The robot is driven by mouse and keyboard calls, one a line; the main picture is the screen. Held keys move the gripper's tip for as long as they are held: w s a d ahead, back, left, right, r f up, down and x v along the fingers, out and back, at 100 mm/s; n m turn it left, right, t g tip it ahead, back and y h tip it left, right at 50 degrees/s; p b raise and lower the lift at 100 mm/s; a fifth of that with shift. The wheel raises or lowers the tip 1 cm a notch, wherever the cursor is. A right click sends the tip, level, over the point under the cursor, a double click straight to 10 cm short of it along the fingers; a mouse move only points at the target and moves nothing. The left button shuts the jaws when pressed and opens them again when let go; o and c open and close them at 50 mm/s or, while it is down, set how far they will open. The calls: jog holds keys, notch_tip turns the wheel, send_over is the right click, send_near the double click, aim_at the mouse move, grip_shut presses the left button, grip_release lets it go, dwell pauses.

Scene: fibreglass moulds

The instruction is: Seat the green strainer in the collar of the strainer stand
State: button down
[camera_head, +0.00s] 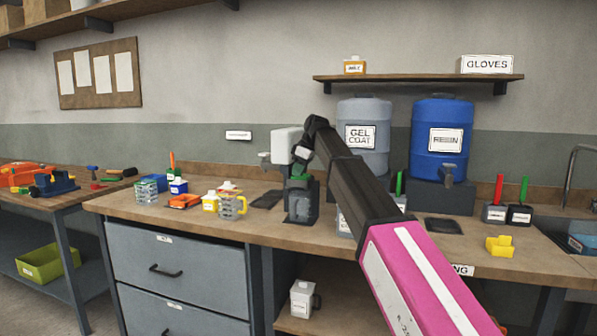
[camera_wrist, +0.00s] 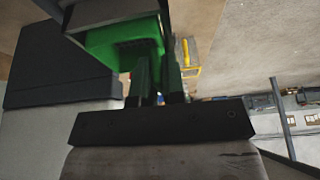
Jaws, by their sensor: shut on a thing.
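My gripper (camera_head: 304,152) is at the end of the arm, above the middle of the workbench. In the wrist view, its dark fingers (camera_wrist: 157,78) are shut on the green strainer (camera_wrist: 118,45), which fills the upper part of the picture. In the head view, only a small green patch of the strainer (camera_head: 301,153) shows beside the wrist. A dark upright unit (camera_head: 301,203), apparently the strainer stand, is directly below the gripper. Its collar is not clearly visible, and I cannot tell whether the strainer touches it.
A yellow-handled clear jug (camera_head: 231,207) and several small containers stand left of the dark unit. The grey gel coat drum (camera_head: 364,112) and blue resin drum (camera_head: 440,120) stand behind and right. A yellow object (camera_head: 499,246) lies near the right front.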

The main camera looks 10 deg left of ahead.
jog(key=c, duration=1.2)
grip_release()
jog(key=v, duration=1.2)
jog(key=shift+r, duration=0.1)
